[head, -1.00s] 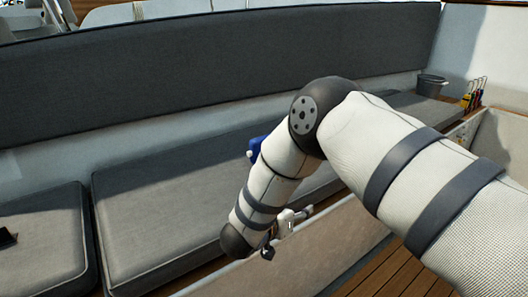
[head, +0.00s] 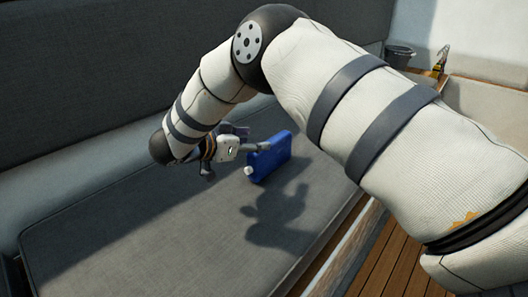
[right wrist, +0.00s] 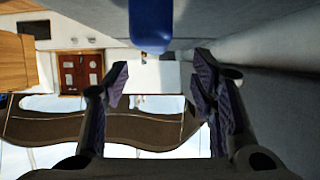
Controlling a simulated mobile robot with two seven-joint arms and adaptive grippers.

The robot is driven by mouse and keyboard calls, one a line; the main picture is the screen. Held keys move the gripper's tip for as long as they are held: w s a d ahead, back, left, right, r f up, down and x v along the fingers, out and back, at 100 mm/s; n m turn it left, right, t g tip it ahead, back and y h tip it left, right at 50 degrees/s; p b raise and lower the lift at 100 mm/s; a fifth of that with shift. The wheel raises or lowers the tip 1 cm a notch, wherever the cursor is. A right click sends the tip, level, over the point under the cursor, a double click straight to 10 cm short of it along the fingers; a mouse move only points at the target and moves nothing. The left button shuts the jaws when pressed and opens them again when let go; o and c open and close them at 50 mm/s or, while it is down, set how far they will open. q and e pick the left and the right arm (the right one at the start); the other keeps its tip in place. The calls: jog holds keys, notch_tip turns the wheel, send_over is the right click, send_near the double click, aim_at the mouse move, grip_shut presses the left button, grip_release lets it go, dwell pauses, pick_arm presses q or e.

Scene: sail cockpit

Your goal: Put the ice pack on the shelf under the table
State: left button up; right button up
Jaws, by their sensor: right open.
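The blue ice pack (head: 271,157) with a white cap stands on its edge on the grey bench cushion (head: 110,235). My right gripper (head: 254,139) is open just left of the ice pack, a little above the cushion. One finger overlaps the pack's left end in the head view; I cannot tell if they touch. In the right wrist view the blue ice pack (right wrist: 151,22) is at the top centre, ahead of the spread, empty fingers (right wrist: 160,80). The table and its shelf do not show. My left gripper is out of sight.
The grey backrest (head: 90,75) rises behind the cushion. A wooden floor (head: 390,262) lies below the bench's front edge. The cushion's near part is clear.

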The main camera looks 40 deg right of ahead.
aim_at(271, 141)
jog(key=x, duration=0.7)
jog(key=shift+s+d+f, duration=0.3)
jog(key=shift+s+f, duration=0.1)
grip_shut()
